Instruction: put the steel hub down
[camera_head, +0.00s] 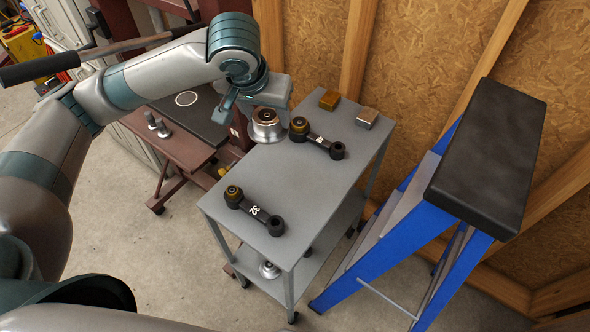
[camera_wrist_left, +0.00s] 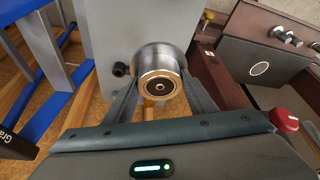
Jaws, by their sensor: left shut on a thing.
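The steel hub (camera_head: 266,130), a round silver piece with a brown-gold ring and dark centre, is at the left edge of the grey cart top (camera_head: 300,183) in the head view. My left gripper (camera_head: 258,105) is shut on it. In the left wrist view the hub (camera_wrist_left: 160,58) sits between the two fingers of my left gripper (camera_wrist_left: 160,92), its ringed end facing the camera. I cannot tell whether the hub touches the cart top. My right gripper is not in view.
Two black link arms (camera_head: 318,139) (camera_head: 254,209) and two small blocks (camera_head: 329,99) (camera_head: 367,117) lie on the cart. A silver part (camera_head: 269,270) sits on its lower shelf. A blue ladder (camera_head: 400,238) stands right. A brown bench (camera_head: 165,140) stands left. The cart top's middle is clear.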

